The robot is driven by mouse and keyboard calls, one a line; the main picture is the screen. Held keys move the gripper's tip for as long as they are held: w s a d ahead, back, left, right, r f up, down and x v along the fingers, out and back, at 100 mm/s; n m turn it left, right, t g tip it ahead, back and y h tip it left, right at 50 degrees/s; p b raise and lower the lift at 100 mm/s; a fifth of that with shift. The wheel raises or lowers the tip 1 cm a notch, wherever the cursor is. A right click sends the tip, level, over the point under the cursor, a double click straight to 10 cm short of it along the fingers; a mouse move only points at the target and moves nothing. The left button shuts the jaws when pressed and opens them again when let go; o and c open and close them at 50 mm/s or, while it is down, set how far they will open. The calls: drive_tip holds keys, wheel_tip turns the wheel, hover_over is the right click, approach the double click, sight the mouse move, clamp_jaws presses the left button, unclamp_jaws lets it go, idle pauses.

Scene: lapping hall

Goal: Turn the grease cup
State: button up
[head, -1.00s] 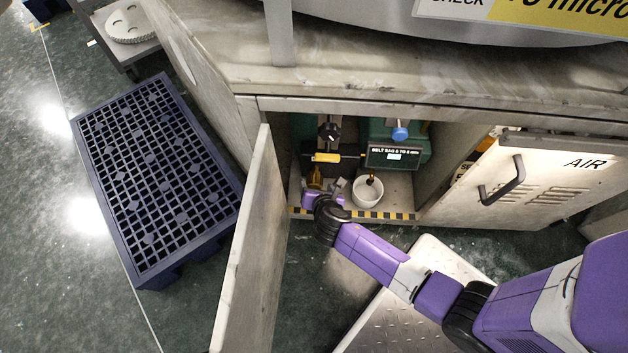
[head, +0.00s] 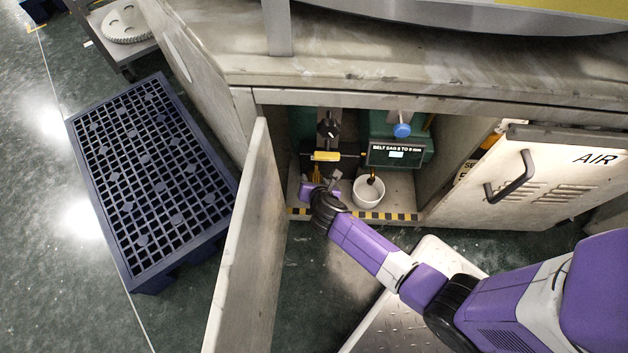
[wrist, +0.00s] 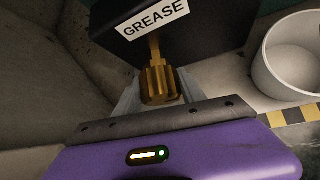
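The grease cup (wrist: 158,84) is a ribbed brass knob on a thin stem, under a dark block with a GREASE label (wrist: 152,17) in the wrist view. In the head view the brass cup (head: 316,174) shows small inside the open cabinet, partly hidden by my gripper. My gripper (wrist: 158,92) is at the cup, with one pale finger on its left and one on its right. The fingers lie close to the cup's sides. I cannot tell whether they touch it.
A white bowl (head: 369,191) stands just right of my gripper. The open cabinet door (head: 250,240) is on the left, the AIR door (head: 545,175) on the right. A striped edge (head: 385,216) runs along the cabinet floor's front. A display box (head: 394,153) is behind the bowl.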

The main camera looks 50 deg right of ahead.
drive_tip(key=shift+c, duration=0.3)
drive_tip(key=shift+s+m+t+y, duration=0.1)
drive_tip(key=shift+m+t+y, duration=0.35)
drive_tip(key=shift+t, duration=0.25)
drive_tip(key=shift+f+m+t+y+b, duration=0.25)
drive_tip(key=shift+m+t+y+b, duration=0.15)
drive_tip(key=shift+m+t, duration=0.35)
drive_tip(key=shift+m+t+y+b, duration=0.35)
drive_tip(key=shift+m+t+b, duration=0.05)
drive_tip(key=shift+t+b, duration=0.5)
drive_tip(key=shift+d+m+t+b, duration=0.1)
drive_tip(key=shift+m+t+b, duration=0.4)
drive_tip(key=shift+b, duration=0.5)
drive_tip(key=shift+r+y, duration=0.15)
drive_tip(key=shift+y, duration=0.15)
drive_tip(key=o, duration=1.4)
drive_tip(key=shift+c, duration=0.2)
